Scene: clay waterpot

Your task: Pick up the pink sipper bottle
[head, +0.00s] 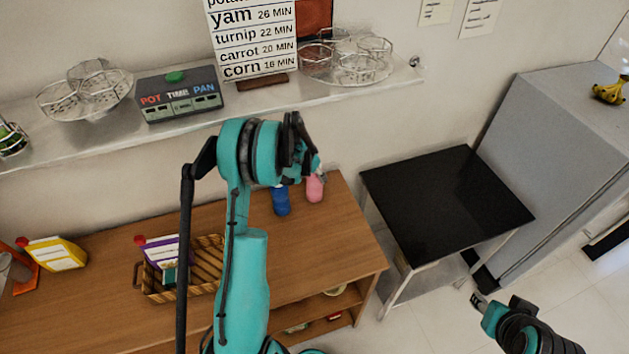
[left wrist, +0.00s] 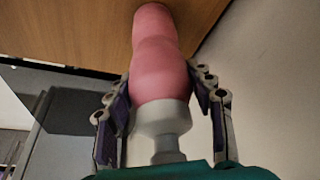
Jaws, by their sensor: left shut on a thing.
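The pink sipper bottle (head: 314,189) stands upright at the back right of the wooden counter, beside a blue bottle (head: 281,202). My left gripper (head: 316,170) is at its top, partly covering it in the head view. In the left wrist view the pink bottle (left wrist: 162,68) with its white cap (left wrist: 163,122) lies between my left fingers (left wrist: 162,92), which are shut on it from both sides near the cap. Its base appears to be on or close to the wood. My right gripper (head: 479,301) is at the lower right over the floor, away from the bottles.
A wicker basket (head: 160,288) with a purple-and-white carton (head: 160,252) and a yellow carton (head: 54,254) are on the counter's left. A shelf (head: 215,115) with racks and a timer box runs above. A black-topped table (head: 445,205) stands to the right.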

